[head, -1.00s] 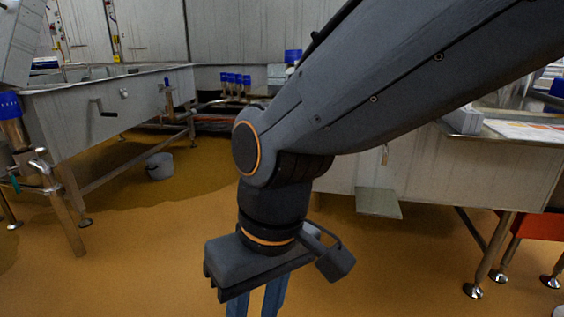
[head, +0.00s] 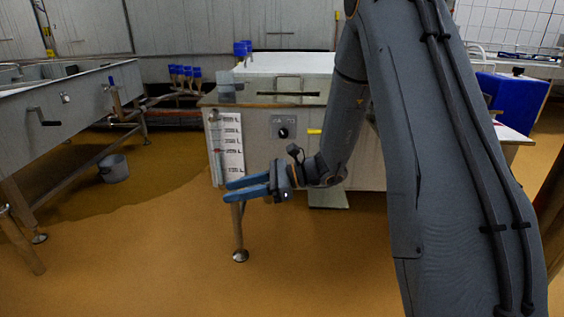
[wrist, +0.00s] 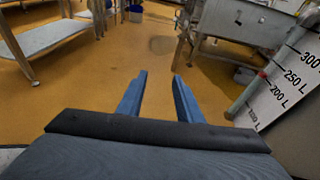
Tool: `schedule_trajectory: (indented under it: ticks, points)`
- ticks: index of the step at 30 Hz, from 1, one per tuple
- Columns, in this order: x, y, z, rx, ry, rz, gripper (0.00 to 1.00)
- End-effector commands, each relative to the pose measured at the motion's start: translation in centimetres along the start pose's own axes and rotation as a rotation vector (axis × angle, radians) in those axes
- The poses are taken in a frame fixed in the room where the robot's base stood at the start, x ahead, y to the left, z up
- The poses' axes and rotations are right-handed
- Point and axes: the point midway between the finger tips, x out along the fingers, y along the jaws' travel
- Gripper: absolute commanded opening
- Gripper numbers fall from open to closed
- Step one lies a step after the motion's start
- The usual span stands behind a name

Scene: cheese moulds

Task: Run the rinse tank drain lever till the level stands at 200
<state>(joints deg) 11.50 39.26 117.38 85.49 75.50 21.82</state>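The rinse tank (head: 262,165) stands in the middle of the head view. A white level scale (head: 229,148) is on its left front corner; its 300, 250 and 200 L marks show at the right of the wrist view (wrist: 285,85). A narrow tube (head: 212,150) runs beside the scale; I cannot read the level. A yellow handle, perhaps the drain lever (head: 314,131), shows on the tank front, partly hidden by my arm. My gripper (head: 228,191) is open and empty in front of the tank, below the scale, its blue fingers pointing left and apart in the wrist view (wrist: 160,75).
A small panel with a black knob (head: 284,127) is on the tank front. Another long metal vat (head: 70,115) stands at left, with a grey bucket (head: 113,168) under it. A blue container (head: 512,98) is at right. The floor before the tank is open.

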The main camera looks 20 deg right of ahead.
Motion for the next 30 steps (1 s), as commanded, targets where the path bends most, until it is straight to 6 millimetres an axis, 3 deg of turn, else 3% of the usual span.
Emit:
schedule_trajectory:
  ticks: [1, 3, 6, 9, 13, 17, 30]
  points:
    - [-2.6, -2.7, -1.3, 0.080, -0.047, -0.098, 0.33]
    - [-5.7, -6.1, -3.0, 0.169, -0.115, -0.222, 0.33]
    - [-10.2, -9.7, -5.5, 0.264, -0.200, -0.374, 0.33]
    - [-13.8, -11.8, -7.5, 0.326, -0.265, -0.485, 0.33]
    - [-16.5, -13.2, -9.0, 0.365, -0.311, -0.566, 0.33]
    - [-16.7, -13.9, -9.3, 0.375, -0.326, -0.586, 0.33]
    - [-11.8, -17.5, -8.2, 0.372, -0.323, -0.584, 0.33]
